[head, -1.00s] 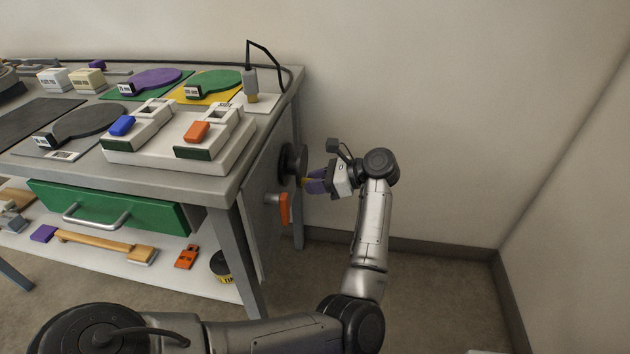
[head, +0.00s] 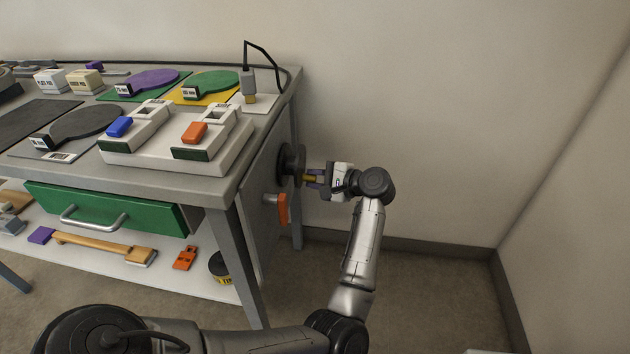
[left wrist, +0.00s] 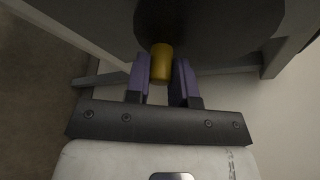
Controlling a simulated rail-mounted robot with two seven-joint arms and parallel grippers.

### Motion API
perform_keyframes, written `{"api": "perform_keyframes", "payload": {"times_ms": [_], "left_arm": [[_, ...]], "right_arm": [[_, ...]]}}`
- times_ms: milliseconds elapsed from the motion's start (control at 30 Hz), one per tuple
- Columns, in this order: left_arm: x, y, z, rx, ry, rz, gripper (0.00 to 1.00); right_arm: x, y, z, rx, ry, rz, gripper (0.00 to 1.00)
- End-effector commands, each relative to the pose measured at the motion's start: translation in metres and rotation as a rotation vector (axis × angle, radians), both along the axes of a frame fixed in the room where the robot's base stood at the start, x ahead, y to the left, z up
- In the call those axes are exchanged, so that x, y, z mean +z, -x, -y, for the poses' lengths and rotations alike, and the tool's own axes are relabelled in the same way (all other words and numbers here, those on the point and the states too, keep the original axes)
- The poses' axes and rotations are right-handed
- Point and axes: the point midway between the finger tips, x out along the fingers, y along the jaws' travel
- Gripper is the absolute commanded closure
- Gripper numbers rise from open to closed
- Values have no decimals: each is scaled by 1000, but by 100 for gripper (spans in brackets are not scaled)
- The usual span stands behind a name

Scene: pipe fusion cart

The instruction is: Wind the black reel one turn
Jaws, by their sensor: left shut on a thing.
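The black reel (head: 287,160) is mounted on the right end panel of the cart; it fills the top of the left wrist view (left wrist: 215,28) as a dark disc. A yellow handle (left wrist: 161,62) sticks out from the reel's face. My left gripper (head: 314,178) is at the reel from the right, shut on the handle. Its purple fingers stand on both sides of the handle in the left wrist view, and part of the handle is hidden in the head view. My right gripper is not in view.
An orange lever (head: 282,208) sits just below the reel on the same panel. The worktop (head: 215,182) holds a white fixture (head: 170,156) with blue and orange blocks. A green drawer (head: 105,207) is below. The floor and wall to the right are clear.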

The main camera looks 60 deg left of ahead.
Motion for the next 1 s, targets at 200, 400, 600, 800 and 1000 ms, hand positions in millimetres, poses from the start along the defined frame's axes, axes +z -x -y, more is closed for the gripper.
{"api": "perform_keyframes", "payload": {"times_ms": [200,400,600,800,1000], "left_arm": [[1,-4,-6,0,-161,130,100],[3,-8,-11,0,-306,250,100],[7,-12,-15,1,-444,363,100],[11,-14,-18,1,-558,459,100],[14,-16,-20,2,-641,529,100]], "right_arm": [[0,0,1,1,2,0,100],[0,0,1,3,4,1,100],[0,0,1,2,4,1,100],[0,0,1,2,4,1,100],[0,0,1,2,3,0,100]]}}
